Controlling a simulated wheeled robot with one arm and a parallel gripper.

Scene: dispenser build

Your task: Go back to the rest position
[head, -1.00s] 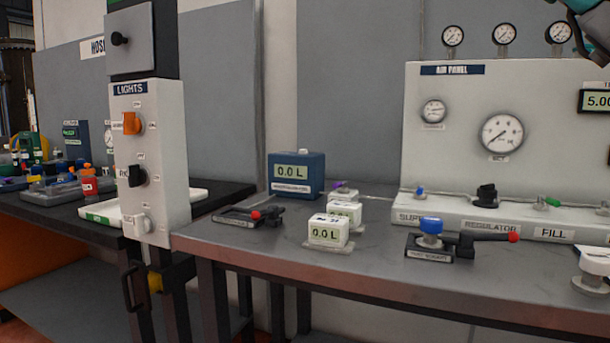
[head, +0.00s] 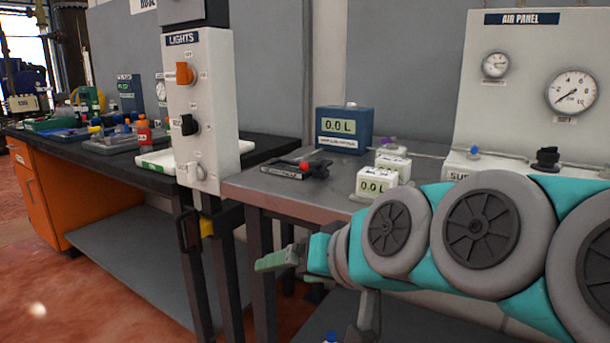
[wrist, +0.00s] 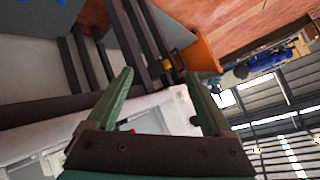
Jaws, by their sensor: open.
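My gripper (head: 268,262) is in the lower middle of the head view, at the end of my teal and grey arm, which reaches in from the right. It is in front of the grey workbench (head: 262,200), near its left end, and touches nothing that I can see. In the wrist view my gripper (wrist: 160,78) shows two green fingers spread apart with nothing held between them. The wrist view is strongly tilted.
The lights panel (head: 200,110) stands at the bench's left end. A blue 0.0 L meter (head: 343,129), small white meters (head: 377,184) and a clamp (head: 297,168) are on the bench. The air panel (head: 520,80) is behind. Floor (head: 100,290) is open at lower left.

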